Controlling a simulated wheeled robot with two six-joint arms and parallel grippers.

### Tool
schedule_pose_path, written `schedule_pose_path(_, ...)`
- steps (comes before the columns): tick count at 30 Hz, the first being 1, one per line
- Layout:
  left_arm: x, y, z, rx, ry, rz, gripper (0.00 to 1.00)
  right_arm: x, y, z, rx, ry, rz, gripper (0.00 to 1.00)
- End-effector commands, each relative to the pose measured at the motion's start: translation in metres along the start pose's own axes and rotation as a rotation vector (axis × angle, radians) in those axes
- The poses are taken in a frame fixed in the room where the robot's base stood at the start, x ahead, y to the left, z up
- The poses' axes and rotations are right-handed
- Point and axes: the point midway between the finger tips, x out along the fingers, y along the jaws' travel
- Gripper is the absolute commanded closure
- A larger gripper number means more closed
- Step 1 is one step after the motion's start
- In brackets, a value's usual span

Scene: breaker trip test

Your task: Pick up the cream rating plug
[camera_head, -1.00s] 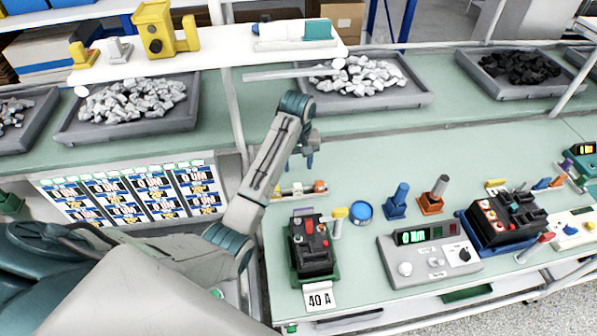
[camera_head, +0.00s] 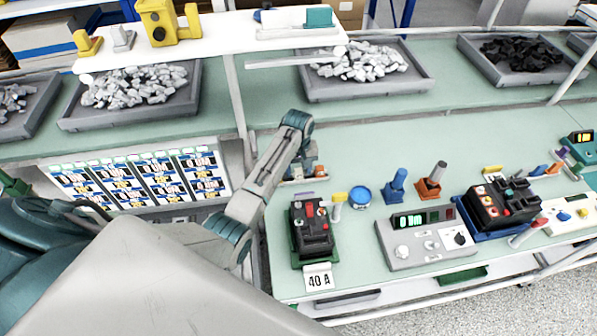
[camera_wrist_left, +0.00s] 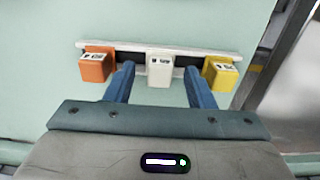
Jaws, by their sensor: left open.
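The cream rating plug (camera_wrist_left: 160,70) sits upright in the middle of a small white rack (camera_wrist_left: 210,53) in the left wrist view. An orange plug (camera_wrist_left: 96,68) is on its left and a yellow plug (camera_wrist_left: 220,75) on its right. My left gripper (camera_wrist_left: 157,72) is open, one blue finger on either side of the cream plug in the picture, with gaps showing. I cannot tell whether the fingertips are down at its height. In the head view my left gripper (camera_head: 305,160) is over the rack and hides the cream plug. My right gripper is not in view.
A black breaker (camera_head: 313,240) on a green base stands in front of the rack, with a 40 A card (camera_head: 318,278). A blue round tin (camera_head: 360,197) and a grey meter box (camera_head: 425,243) are to the right. The green bench behind the tin is clear.

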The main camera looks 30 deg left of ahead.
Motion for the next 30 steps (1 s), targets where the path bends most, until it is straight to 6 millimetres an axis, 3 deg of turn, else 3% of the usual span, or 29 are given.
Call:
schedule_pose_path(6, 0.001, 0.0, 0.0, 0.0, 0.0, 0.0, 0.53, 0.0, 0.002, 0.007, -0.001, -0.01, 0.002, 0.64)
schedule_pose_path(13, 0.001, 0.0, 0.0, 0.0, 0.0, 0.0, 0.98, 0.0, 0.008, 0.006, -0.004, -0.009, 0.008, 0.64)
schedule_pose_path(23, -0.004, 0.0, -0.001, 0.0, 0.002, 0.001, 0.99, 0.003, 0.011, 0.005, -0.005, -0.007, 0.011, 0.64)
schedule_pose_path(30, -0.043, 0.001, -0.002, 0.001, 0.006, 0.003, 0.99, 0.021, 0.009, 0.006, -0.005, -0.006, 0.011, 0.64)
